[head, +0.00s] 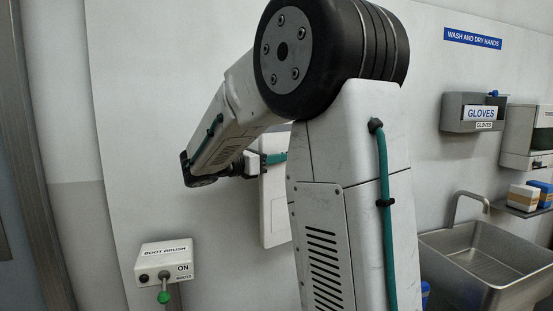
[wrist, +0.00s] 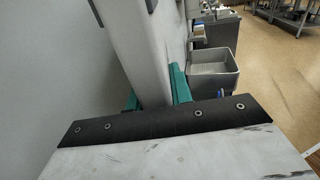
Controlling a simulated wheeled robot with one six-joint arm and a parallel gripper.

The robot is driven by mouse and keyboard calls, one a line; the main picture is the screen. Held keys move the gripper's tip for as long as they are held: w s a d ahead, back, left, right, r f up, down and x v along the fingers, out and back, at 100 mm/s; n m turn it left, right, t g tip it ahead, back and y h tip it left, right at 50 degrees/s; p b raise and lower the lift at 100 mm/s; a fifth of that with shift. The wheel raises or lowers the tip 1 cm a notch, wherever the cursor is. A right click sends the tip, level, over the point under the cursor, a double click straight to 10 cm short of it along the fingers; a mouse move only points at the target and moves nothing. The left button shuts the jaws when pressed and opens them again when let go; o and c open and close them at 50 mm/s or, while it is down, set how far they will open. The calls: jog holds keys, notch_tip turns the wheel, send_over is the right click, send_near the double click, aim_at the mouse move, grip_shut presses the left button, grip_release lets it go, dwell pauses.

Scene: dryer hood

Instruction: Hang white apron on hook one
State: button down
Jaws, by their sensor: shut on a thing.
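My gripper (wrist: 155,93) has its teal fingers on both sides of a pale, flat, stiff-looking panel, which appears to be the white apron (wrist: 147,50). In the head view the apron (head: 272,205) hangs down from my gripper (head: 270,158) in front of the pale wall. Its right side is hidden behind my arm. In the wrist view it runs from between the fingers to the top edge. Hook one cannot be made out in either view; my arm covers much of the wall.
A boot brush switch box (head: 165,262) with a green knob is on the wall at lower left. At right are a glove dispenser (head: 473,112), a steel sink (head: 486,258) with a tap and a wall sign (head: 472,39). The wall left of my arm is mostly clear.

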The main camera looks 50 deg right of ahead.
jog(key=shift+w+d+f, duration=0.4)
jog(key=shift+w+f, duration=0.25)
jog(key=shift+f, duration=0.05)
jog(key=shift+w+d+f, duration=0.4)
jog(key=shift+w+f, duration=0.2)
jog(key=shift+f, duration=0.05)
